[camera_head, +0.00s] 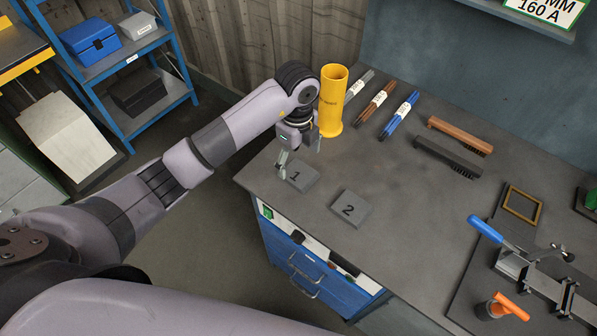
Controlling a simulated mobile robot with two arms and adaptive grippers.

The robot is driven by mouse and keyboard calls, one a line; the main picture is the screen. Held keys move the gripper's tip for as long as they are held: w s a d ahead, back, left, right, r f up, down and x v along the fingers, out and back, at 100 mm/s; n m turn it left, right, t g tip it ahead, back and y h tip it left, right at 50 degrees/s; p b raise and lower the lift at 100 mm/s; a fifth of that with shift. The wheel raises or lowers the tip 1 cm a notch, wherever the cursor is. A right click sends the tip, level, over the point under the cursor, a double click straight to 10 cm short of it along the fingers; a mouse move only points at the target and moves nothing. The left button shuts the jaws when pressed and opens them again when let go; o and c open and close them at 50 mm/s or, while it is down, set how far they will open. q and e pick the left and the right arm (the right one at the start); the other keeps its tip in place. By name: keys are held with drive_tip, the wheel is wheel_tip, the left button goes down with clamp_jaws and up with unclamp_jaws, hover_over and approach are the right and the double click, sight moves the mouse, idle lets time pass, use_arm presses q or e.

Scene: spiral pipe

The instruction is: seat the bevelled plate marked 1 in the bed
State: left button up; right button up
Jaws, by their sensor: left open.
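The plate marked 1 (301,176) is a flat grey square that lies on the grey bench top near its left front corner. A similar plate marked 2 (350,208) lies to its right, apart from it. My left gripper (300,158) is open, pointing down close above the far edge of plate 1. One fingertip overlaps the plate's left far corner in the picture; I cannot tell whether it touches. At the right, a metal clamping fixture (536,280) with a blue handle (487,229) stands on a dark base; which part is the bed is not clear. My right gripper is out of view.
A tall yellow tube (332,100) stands right behind my left gripper. Bundles of rods (400,114), two brushes (447,157) and a brass-coloured frame (522,205) lie further back and right. An orange-handled object (499,306) stands by the fixture. The bench middle is clear.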

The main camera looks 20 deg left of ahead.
sight(299, 173)
use_arm(q)
wheel_tip(299, 173, down, 5)
drive_tip(key=shift+w+d+r+p, duration=0.1)
drive_tip(key=shift+w+r+p, duration=0.1)
drive_tip(key=shift+p, duration=0.8)
drive_tip(key=shift+f, duration=0.55)
drive_tip(key=shift+c, duration=0.6)
clamp_jaws()
drive_tip(key=shift+r, duration=0.1)
